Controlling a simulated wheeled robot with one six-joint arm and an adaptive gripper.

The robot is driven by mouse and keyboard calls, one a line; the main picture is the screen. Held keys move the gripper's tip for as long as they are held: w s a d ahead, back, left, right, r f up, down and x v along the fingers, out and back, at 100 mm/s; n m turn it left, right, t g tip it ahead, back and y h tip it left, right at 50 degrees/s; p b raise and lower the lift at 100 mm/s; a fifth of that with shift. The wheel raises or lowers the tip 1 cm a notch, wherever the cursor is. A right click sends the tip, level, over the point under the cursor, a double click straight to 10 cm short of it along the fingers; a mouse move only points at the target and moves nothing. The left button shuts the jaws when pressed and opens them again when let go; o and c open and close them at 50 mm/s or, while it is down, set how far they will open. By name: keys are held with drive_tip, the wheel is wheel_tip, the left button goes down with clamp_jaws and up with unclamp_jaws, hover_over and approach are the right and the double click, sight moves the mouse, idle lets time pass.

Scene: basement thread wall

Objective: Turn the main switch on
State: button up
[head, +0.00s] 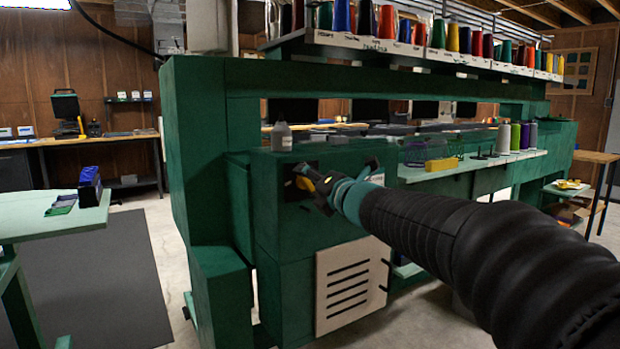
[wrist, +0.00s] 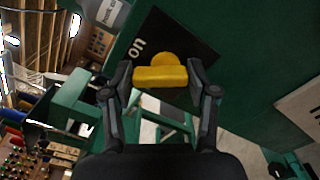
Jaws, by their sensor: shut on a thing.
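The main switch has a yellow handle (wrist: 160,77) on a black plate (wrist: 178,42) with the white word "on" near one edge. The plate is fixed to the green machine cabinet (head: 285,235). In the wrist view my gripper (wrist: 160,75) has one finger at each end of the handle and is shut on it. A round yellow hub shows behind the bar. In the head view my gripper (head: 318,186) is at the switch (head: 305,183), and the arm hides part of the plate.
A grey bottle (head: 281,137) stands on the cabinet just above the switch. A vented beige panel (head: 349,285) is below. Thread cones (head: 515,137) stand on a shelf at the right. A pale green table (head: 85,222) is at the left, with open floor between.

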drive_tip(key=m, duration=0.3)
drive_tip(key=shift+d+m, duration=0.1)
drive_tip(key=shift+m, duration=0.2)
drive_tip(key=shift+w+d+m, duration=0.1)
drive_tip(key=shift+w+m, duration=0.05)
drive_tip(key=shift+m, duration=1.65)
drive_tip(key=o, duration=1.2)
drive_tip(key=shift+c, duration=0.2)
drive_tip(key=v, duration=1.2)
drive_tip(key=shift+w+f, duration=0.1)
